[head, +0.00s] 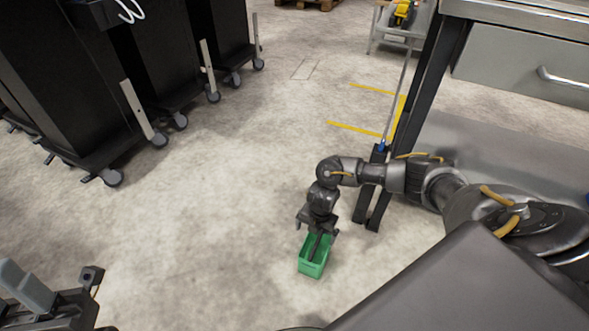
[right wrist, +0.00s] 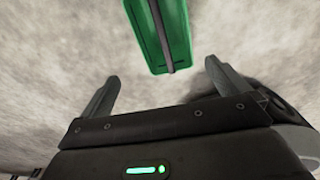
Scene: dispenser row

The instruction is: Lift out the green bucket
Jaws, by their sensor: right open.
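The green bucket (head: 314,265) is a small open rectangular bin on the concrete floor, under my right gripper (head: 318,228). A dark bar runs lengthwise over it, like a handle. In the right wrist view the bucket (right wrist: 180,35) is at the top, with the grey bar across it. The right gripper (right wrist: 165,88) is open there, with its two fingers wide apart, nothing between them, and the bucket beyond the tips. The right gripper hides part of the bucket in the head view. Part of my left gripper (head: 40,290) shows at the lower left, far from the bucket; its jaw state is unclear.
Black wheeled cabinets (head: 150,60) stand at the upper left. A metal workbench (head: 520,75) with a drawer and dark legs stands at the right, close to my right arm. Yellow tape lines (head: 355,128) mark the floor. The floor left of the bucket is clear.

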